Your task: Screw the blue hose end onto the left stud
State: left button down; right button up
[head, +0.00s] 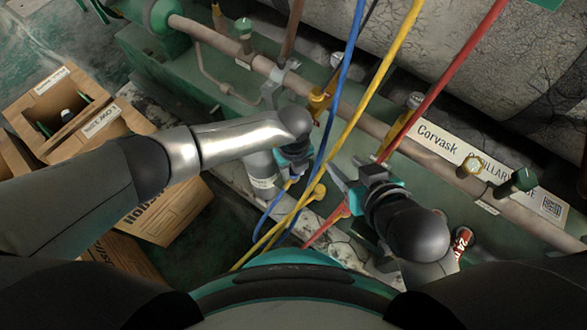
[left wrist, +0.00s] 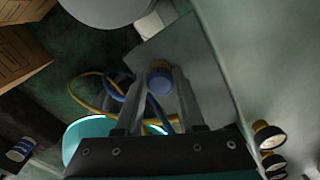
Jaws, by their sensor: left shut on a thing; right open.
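My left gripper (head: 298,172) is shut on the blue hose end (left wrist: 160,78), which sits between its fingers (left wrist: 152,98) in the left wrist view. In the head view the gripper mostly hides this end. The blue hose (head: 346,70) passes close by it. I cannot tell for sure which one is the left stud. The held hose end looks apart from both. My right gripper (head: 343,186) is open and empty, right of the left one.
The yellow hose (head: 385,75) and red hose (head: 455,70) cross the pipe (head: 365,125). Lower hose loops hang below the grippers. Open cardboard boxes (head: 60,90) stand at the left.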

pick_arm(q)
jog(key=m, duration=0.3)
jog(key=shift+a+f, duration=0.1)
jog(key=shift+a, duration=0.05)
jog(key=shift+c, duration=2.2)
grip_release()
notch_tip(320, 180, up, 15)
jog(key=p, duration=0.8)
jog(key=shift+r+p, duration=0.2)
jog(key=shift+p, duration=0.1)
